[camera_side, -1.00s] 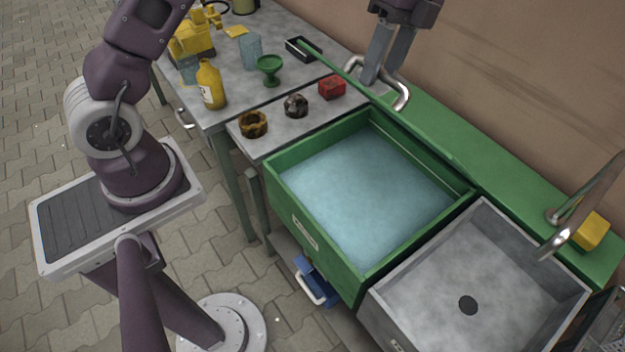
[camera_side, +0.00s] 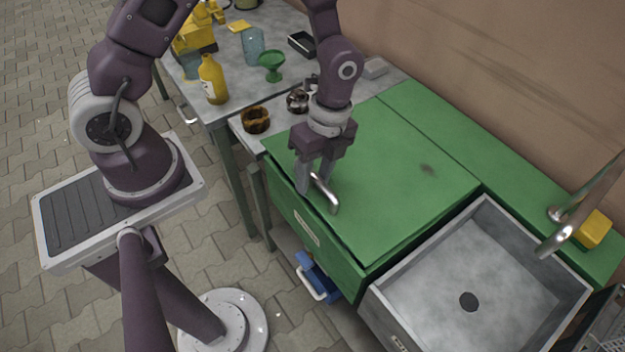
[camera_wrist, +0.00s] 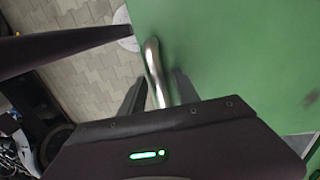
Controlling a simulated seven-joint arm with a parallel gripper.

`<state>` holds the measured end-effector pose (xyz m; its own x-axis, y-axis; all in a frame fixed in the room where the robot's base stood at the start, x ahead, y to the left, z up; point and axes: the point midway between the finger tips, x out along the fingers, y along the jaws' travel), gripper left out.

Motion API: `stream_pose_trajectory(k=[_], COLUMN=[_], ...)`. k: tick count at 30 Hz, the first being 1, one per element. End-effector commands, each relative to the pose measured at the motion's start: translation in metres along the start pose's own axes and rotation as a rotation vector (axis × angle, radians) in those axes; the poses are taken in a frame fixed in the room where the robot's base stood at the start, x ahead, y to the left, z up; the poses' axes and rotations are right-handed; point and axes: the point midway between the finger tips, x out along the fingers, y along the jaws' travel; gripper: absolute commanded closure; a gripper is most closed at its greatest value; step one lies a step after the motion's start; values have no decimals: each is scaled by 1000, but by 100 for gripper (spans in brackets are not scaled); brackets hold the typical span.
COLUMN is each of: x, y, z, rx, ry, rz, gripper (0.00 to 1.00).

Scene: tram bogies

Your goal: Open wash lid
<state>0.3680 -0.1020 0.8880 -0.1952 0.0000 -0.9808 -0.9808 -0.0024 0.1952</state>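The green wash lid (camera_side: 400,165) lies flat over the green tub (camera_side: 318,252), hiding its inside. It fills the right of the wrist view (camera_wrist: 240,60). A curved metal handle (camera_side: 328,196) sits near the lid's front left edge and also shows in the wrist view (camera_wrist: 153,62). My gripper (camera_side: 312,186) points down at the handle. In the wrist view my gripper's fingers (camera_wrist: 160,82) stand either side of the handle, with small gaps visible, so it looks open.
A grey sink (camera_side: 440,265) with a tap (camera_side: 570,225) adjoins on the right, with a yellow sponge (camera_side: 593,230) behind. A blue object (camera_side: 318,278) is below the tub.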

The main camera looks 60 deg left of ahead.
Motion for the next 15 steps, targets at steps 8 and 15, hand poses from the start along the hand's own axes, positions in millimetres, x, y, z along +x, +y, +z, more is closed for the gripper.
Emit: stream_pose_trajectory(k=[8, 15], x=[18, 10], y=[0, -3], z=[0, -1], rx=[0, -1], ry=[0, 3], rz=[-2, 1], gripper=[62, 62])
